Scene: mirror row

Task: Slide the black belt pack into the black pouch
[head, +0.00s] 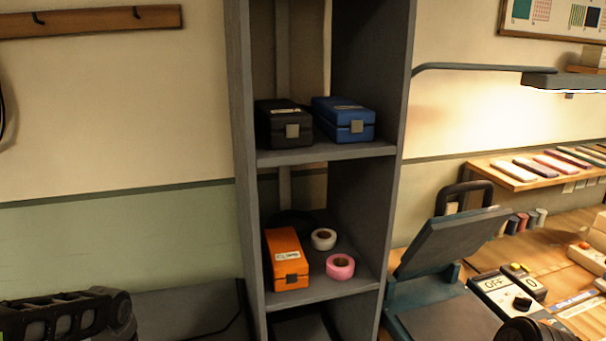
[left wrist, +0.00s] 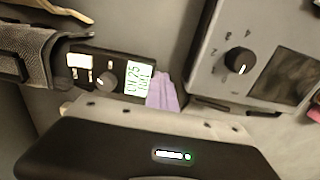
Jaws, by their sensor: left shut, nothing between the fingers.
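A black pack with a lit screen, a knob and small switches (left wrist: 110,76), which looks like the belt pack, lies at the upper left of the left wrist view. A dark, textured thing with a thick rim (left wrist: 38,60), possibly the black pouch, is just left of it; I cannot tell whether they touch. The dark body of my left gripper (left wrist: 150,150) fills the bottom of that view, apart from the pack. It is shut and empty; its fingertips are not clear. Neither pack nor pouch can be made out in the head view.
A lilac cloth (left wrist: 163,91) and a grey box with a knob (left wrist: 235,62) are near the pack. A tall grey shelf (head: 245,180) holds black (head: 283,124), blue (head: 344,121) and orange (head: 286,259) cases and tape rolls. A cluttered wooden bench (head: 548,250) is at right.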

